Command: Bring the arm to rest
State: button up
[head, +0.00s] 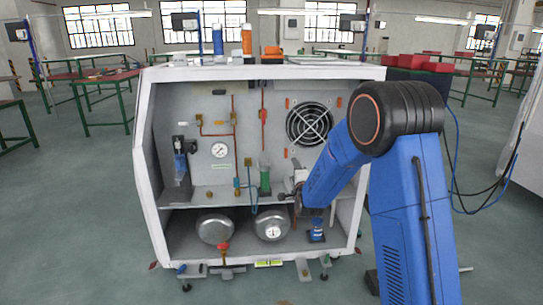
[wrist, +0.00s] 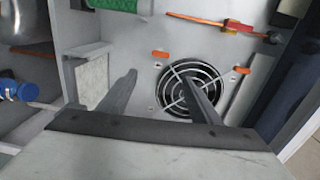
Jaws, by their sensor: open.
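My blue arm (head: 338,165) reaches from the right into the open front of the white generator cabinet (head: 146,150). My gripper (head: 297,190) is inside the cabinet, right of the green cylinder (head: 264,180), and partly hidden by my arm in the head view. In the wrist view my gripper (wrist: 160,92) is open, its two grey fingers well apart with nothing between them. The round fan grille (wrist: 178,72) lies behind the right finger; it also shows in the head view (head: 309,124).
A pressure gauge (head: 219,150) and red pipes are on the back panel. Two silver tanks, one the left tank (head: 214,229), and a blue canister (head: 317,229) sit on the lower level. Bottles (head: 247,40) stand on the cabinet top. Open floor lies at left.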

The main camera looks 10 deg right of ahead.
jog(key=s+d+r+n+g, duration=0.1)
jog(key=s+r+n+g, duration=0.15)
jog(key=s, duration=0.55)
jog(key=s+d+r+n+g, duration=0.2)
jog(key=s+r+n, duration=0.1)
jog(key=s, duration=0.4)
jog(key=s+d+r+n+g, duration=0.1)
jog(key=s+r+n+g, duration=0.15)
jog(key=s, duration=0.55)
jog(key=s+d+f+n+g, duration=0.1)
jog(key=s+n+g, duration=0.1)
jog(key=s, duration=1)
jog(key=s+d+f+n+g, duration=0.1)
jog(key=s+n, duration=0.3)
jog(key=s, duration=0.8)
jog(key=s+d+f+n+g, duration=0.1)
jog(key=s+d+n+g, duration=0.1)
jog(key=s, duration=1.1)
jog(key=shift+d+n+g, duration=0.3)
jog(key=shift+n+g, duration=0.1)
jog(key=shift+n, duration=0.5)
